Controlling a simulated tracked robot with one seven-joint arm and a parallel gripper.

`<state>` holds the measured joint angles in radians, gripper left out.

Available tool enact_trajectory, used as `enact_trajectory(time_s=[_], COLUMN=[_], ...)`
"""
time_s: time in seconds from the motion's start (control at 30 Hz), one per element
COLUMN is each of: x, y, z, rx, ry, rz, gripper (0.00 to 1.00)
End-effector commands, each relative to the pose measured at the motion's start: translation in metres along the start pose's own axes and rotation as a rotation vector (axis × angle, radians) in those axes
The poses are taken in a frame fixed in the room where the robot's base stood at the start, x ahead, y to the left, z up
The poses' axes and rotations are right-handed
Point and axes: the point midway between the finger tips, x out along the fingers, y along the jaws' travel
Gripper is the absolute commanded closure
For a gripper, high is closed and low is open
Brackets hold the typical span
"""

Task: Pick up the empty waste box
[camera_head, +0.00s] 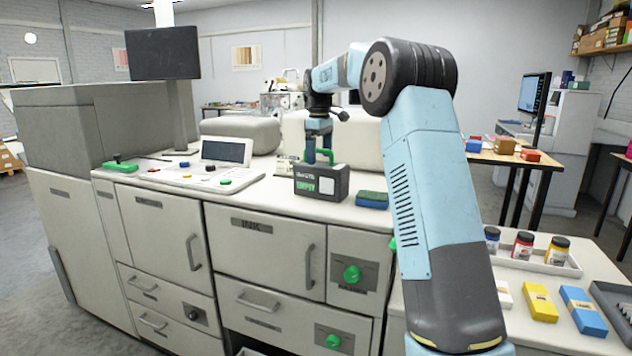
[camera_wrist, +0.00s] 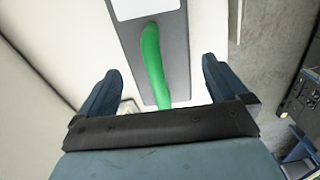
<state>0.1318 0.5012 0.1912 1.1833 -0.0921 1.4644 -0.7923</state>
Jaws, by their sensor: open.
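The waste box (camera_head: 321,186) is dark grey with "EMPTY" in green on its front and a green handle (camera_head: 325,156) on top. It stands upright on the white counter of the machine. My gripper (camera_head: 318,152) is directly above the box at its handle, pointing down. In the wrist view, the green handle (camera_wrist: 152,60) runs up between the two blue fingers of my open gripper (camera_wrist: 155,88), with a gap on each side. The grey box top (camera_wrist: 178,55) lies below it. The handle's near end is hidden behind the gripper body.
A blue-green sponge-like block (camera_head: 372,199) lies just right of the box. A control panel (camera_head: 207,175) with buttons and a small screen is to its left. Pale rounded covers (camera_head: 240,133) rise behind. Ink jars (camera_head: 523,246) and coloured boxes (camera_head: 540,302) are at the right.

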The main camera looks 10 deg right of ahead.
Motion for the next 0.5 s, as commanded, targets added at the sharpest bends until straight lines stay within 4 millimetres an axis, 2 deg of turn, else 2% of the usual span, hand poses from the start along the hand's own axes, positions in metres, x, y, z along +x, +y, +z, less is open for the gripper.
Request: enact_trajectory(time_s=[0.3,0.5], x=[0.040,0.046], y=[0.002,0.003], z=[-0.004,-0.004], rx=[0.000,0.000], ry=[-0.002,0.000], rz=[-0.002,0.000], gripper=[0.00,0.00])
